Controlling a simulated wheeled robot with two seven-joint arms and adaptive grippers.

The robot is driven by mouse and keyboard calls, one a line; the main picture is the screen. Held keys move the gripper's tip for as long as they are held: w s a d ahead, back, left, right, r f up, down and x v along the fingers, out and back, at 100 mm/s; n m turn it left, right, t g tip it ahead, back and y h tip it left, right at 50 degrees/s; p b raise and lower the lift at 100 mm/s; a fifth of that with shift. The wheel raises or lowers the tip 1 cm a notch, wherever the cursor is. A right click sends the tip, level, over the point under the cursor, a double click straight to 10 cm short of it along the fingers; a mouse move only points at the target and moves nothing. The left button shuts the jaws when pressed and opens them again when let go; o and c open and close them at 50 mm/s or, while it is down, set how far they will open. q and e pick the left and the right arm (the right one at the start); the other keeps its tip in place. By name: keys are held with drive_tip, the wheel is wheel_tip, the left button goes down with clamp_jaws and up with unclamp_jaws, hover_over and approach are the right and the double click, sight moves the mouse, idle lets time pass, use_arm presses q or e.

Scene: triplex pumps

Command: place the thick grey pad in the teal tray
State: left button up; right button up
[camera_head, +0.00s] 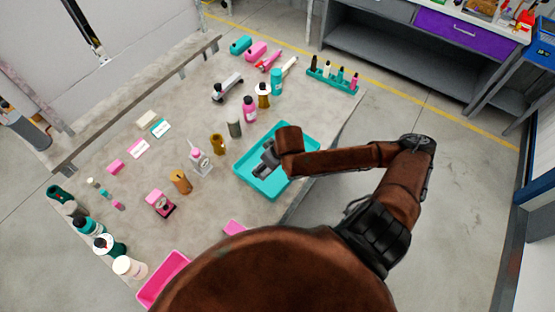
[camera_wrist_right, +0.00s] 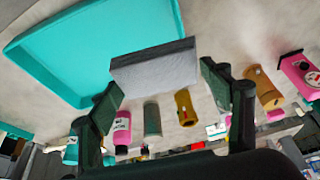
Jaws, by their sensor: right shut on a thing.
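The teal tray (camera_head: 246,172) lies at the right edge of the grey table, and its inside looks empty apart from what my arm hides. My right gripper (camera_head: 266,160) is over the tray in the head view. In the right wrist view the thick grey pad (camera_wrist_right: 155,68) sits between the two fingers of my right gripper (camera_wrist_right: 160,92), which is shut on it. The teal tray (camera_wrist_right: 100,45) shows behind the pad there. The pad's height above the tray floor is hard to tell.
Bottles stand left of and behind the tray, including a dark green one (camera_head: 235,128), a pink one (camera_head: 249,108) and a brown one (camera_head: 217,144). A teal rack (camera_head: 332,79) stands at the back; a pink bin (camera_head: 163,278) is in front.

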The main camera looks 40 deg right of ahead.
drive_tip(key=shift+s+d+f+n, duration=0.15)
drive_tip(key=shift+s+d+f, duration=0.05)
drive_tip(key=shift+s+d, duration=0.4)
drive_tip(key=shift+s+d+f+n, duration=0.2)
drive_tip(key=shift+s+d, duration=0.2)
drive_tip(key=shift+s, duration=0.25)
drive_tip(key=w+d+f, duration=0.2)
drive_tip(key=d+f, duration=0.1)
drive_tip(key=w+d+f, duration=0.2)
drive_tip(key=d+f, duration=0.1)
drive_tip(key=d, duration=0.1)
drive_tip(key=w+d+f, duration=0.2)
drive_tip(key=d+f, duration=0.1)
drive_tip(key=d, duration=0.1)
drive_tip(key=shift+w+d+f, duration=0.1)
drive_tip(key=shift+d, duration=0.15)
drive_tip(key=shift+w+d+f, duration=0.25)
drive_tip(key=shift+d+f, duration=0.2)
drive_tip(key=shift+f, duration=0.2)
wheel_tip(320, 180, down, 3)
use_arm(q)
drive_tip(key=shift+w+r, duration=0.4)
drive_tip(key=shift+w, duration=0.05)
